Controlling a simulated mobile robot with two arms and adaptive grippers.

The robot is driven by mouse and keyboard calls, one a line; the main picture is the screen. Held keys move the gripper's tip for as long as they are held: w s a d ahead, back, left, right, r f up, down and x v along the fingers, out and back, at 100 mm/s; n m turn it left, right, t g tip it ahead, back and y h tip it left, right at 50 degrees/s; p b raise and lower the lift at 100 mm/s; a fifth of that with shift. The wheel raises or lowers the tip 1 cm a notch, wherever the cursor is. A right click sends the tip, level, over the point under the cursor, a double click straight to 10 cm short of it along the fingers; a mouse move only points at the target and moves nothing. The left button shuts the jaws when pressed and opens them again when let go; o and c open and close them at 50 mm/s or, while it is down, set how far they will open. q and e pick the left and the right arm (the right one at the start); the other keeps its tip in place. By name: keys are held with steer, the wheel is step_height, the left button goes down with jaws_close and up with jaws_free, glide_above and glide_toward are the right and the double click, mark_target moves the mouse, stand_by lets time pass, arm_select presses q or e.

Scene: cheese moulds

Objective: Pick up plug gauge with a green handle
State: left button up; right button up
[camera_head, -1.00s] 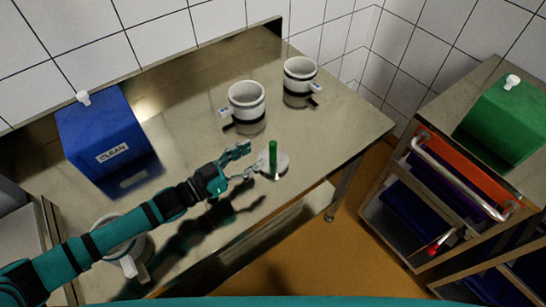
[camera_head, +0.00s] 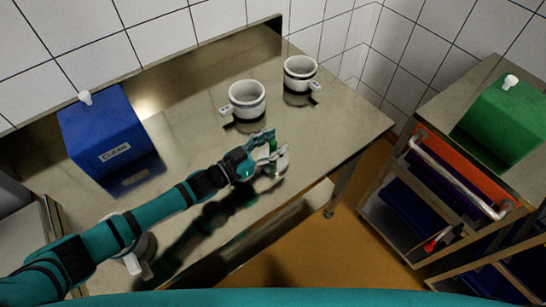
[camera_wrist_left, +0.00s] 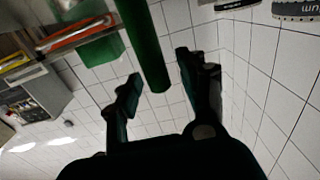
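The plug gauge has a green handle (camera_head: 273,144), partly hidden by my left gripper in the head view. A pale disc (camera_head: 281,164) shows at its foot on the steel table. My left gripper (camera_head: 276,148) is at the handle. In the left wrist view the green handle (camera_wrist_left: 149,45) comes down from the top edge between the two dark fingers of my left gripper (camera_wrist_left: 158,80). The fingers are spread, with a visible gap on each side of the handle. My right gripper is not in view.
Two white cup-like moulds (camera_head: 247,99) (camera_head: 300,73) stand behind the gauge on the table (camera_head: 190,120). A blue "CLEAN" box (camera_head: 103,135) stands at left. Another white mould (camera_head: 133,262) is partly under my left arm. A trolley with a green box (camera_head: 505,120) stands at right.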

arm_select(q)
jaws_close()
stand_by(0.3)
steer(key=shift+r, duration=0.2)
